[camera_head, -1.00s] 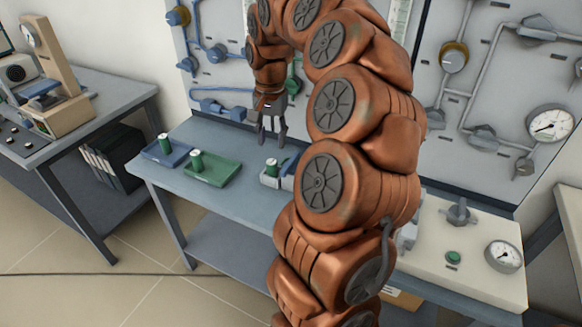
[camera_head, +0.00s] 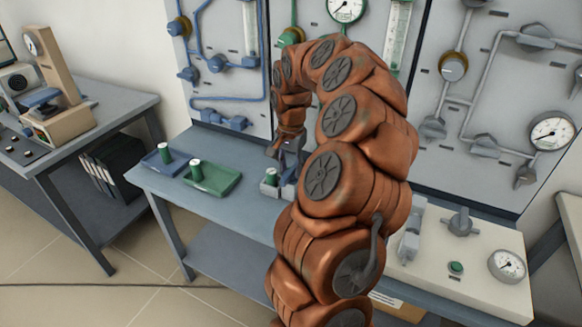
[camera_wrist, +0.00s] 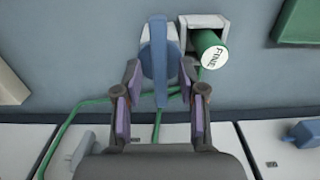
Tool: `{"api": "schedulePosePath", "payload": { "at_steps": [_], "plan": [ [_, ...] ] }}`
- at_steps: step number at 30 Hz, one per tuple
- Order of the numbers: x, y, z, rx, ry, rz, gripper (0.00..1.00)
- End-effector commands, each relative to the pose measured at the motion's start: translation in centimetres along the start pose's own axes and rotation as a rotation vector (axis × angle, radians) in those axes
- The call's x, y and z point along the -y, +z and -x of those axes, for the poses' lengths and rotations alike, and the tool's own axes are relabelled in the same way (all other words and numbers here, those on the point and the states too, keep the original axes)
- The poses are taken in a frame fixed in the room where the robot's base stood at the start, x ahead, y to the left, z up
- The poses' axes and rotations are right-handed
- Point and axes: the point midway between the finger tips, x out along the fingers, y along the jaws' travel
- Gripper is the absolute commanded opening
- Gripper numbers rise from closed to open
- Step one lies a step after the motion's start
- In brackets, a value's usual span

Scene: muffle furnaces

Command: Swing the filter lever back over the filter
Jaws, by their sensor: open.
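The green filter (camera_wrist: 209,50), its white end marked FINE, sits in a pale holder (camera_wrist: 203,20) at the top of the wrist view. In the head view the filter (camera_head: 270,177) stands upright on the bench, left of my arm. The blue filter lever (camera_wrist: 159,42) is beside the filter, not over it; a grey-white round part shows behind it. My gripper (camera_wrist: 159,72) is open, with one finger on each side of the lever. I cannot tell whether either finger touches it. In the head view my gripper (camera_head: 286,158) is low by the holder, partly hidden by my arm.
A green tray (camera_head: 228,186) and a blue tray (camera_head: 152,166), each with a green canister, lie left on the bench (camera_head: 215,215). Panels with pipes and gauges (camera_head: 345,9) rise behind. A pale control box (camera_head: 430,275) is at right. Green tubing (camera_wrist: 85,104) runs near my fingers.

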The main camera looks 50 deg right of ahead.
Motion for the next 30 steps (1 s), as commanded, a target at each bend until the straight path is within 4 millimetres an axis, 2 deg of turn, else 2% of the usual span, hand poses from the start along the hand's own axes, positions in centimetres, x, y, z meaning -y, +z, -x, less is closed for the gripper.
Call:
{"api": "schedulePosePath", "payload": {
  "at_steps": [9,21,30],
  "plan": [
    [0.02,0.00,-0.24,-0.001,-0.001,0.001,0.40],
    [0.04,0.02,-0.22,0.000,-0.001,0.002,0.00],
    [0.05,0.02,-0.23,-0.001,-0.001,0.005,0.00]
  ]
}}
